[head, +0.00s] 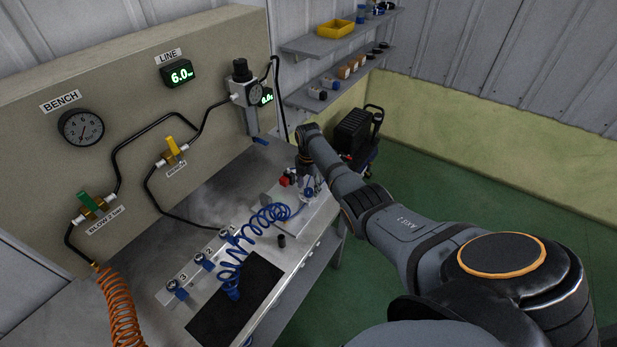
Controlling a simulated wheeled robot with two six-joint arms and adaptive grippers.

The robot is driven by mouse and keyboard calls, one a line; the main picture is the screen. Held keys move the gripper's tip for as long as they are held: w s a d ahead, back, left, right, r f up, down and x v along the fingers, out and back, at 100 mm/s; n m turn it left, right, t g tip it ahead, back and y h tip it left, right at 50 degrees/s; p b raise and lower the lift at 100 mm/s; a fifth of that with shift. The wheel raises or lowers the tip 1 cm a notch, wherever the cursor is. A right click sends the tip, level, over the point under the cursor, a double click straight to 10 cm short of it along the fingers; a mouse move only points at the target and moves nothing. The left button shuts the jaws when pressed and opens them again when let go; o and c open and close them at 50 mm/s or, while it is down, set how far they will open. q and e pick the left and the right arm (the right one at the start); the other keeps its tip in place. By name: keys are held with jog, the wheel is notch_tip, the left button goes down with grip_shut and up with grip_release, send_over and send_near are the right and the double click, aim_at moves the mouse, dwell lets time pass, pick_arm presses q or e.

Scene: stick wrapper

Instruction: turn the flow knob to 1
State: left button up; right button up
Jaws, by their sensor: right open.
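My right arm reaches in from the right, and its wrist bends down over the far right end of the bench. My right gripper (306,180) is small in the head view, open, and low over a grey plate (292,222) that carries small fittings. A red block (284,181) sits just left of the gripper, and a small blue part (308,193) is right at its fingers. I cannot tell which part is the flow knob, nor read any scale on it. Whether the fingers touch anything is also unclear. My left gripper is out of view.
A coiled blue hose (240,245) runs over the bench beside a black mat (236,302). Numbered blue couplings (203,261) line the bench. The back panel holds a regulator (243,88), a gauge (81,127) and a line display (181,74) reading 6.0. Green floor (450,160) lies right.

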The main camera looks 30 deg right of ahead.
aim_at(309, 190)
notch_tip(309, 190, up, 11)
jog(key=shift+f, duration=0.15)
dwell(0.4)
